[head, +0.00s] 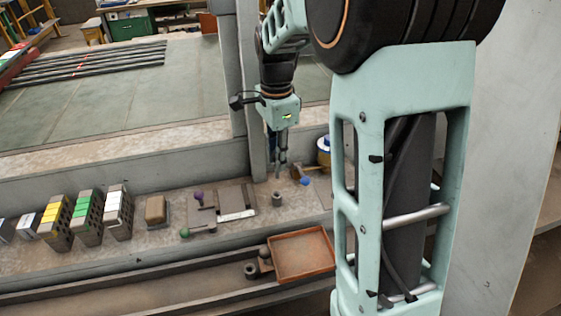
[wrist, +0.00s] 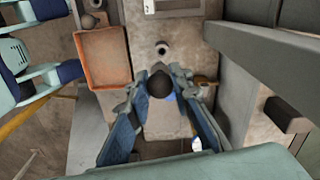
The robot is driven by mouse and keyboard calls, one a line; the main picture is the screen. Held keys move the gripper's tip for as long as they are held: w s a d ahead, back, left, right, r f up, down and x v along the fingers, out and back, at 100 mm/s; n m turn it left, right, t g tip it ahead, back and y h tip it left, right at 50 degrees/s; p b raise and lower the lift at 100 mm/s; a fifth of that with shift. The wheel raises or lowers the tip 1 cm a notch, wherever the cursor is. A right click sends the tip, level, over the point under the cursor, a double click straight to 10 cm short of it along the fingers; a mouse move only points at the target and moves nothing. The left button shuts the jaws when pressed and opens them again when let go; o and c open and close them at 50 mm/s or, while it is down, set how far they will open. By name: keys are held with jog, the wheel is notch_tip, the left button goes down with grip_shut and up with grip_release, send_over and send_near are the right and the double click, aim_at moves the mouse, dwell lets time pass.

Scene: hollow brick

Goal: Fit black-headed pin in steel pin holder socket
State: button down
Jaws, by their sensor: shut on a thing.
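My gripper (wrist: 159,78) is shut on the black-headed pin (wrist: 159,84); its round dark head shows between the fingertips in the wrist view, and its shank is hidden. In the head view my gripper (head: 281,168) points down above the bench, and the pin cannot be made out there. A small grey cylinder with an open top, which looks like the steel pin holder (head: 277,199), stands upright just below and in front of my gripper. In the wrist view the holder (wrist: 162,49) is a little above the pin's head in the picture, apart from it.
An orange-brown tray (head: 300,255) lies nearer, with another grey cylinder (head: 251,271) beside it. A blue-headed piece (head: 304,181) and a yellow-and-blue tin (head: 323,151) stand right of my gripper. A grey post (head: 254,120) rises close on its left. Hollow bricks (head: 88,218) line the left.

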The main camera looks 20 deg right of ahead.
aim_at(277, 177)
jog(key=shift+w, duration=0.25)
jog(key=shift+f+b, duration=2.2)
jog(key=shift+f, duration=0.45)
jog(key=shift+f+b, duration=1.35)
jog(key=shift+f, duration=0.85)
jog(key=c, duration=1.7)
grip_release()
jog(key=shift+o, duration=0.2)
notch_tip(277, 177, up, 12)
jog(key=shift+r, duration=0.1)
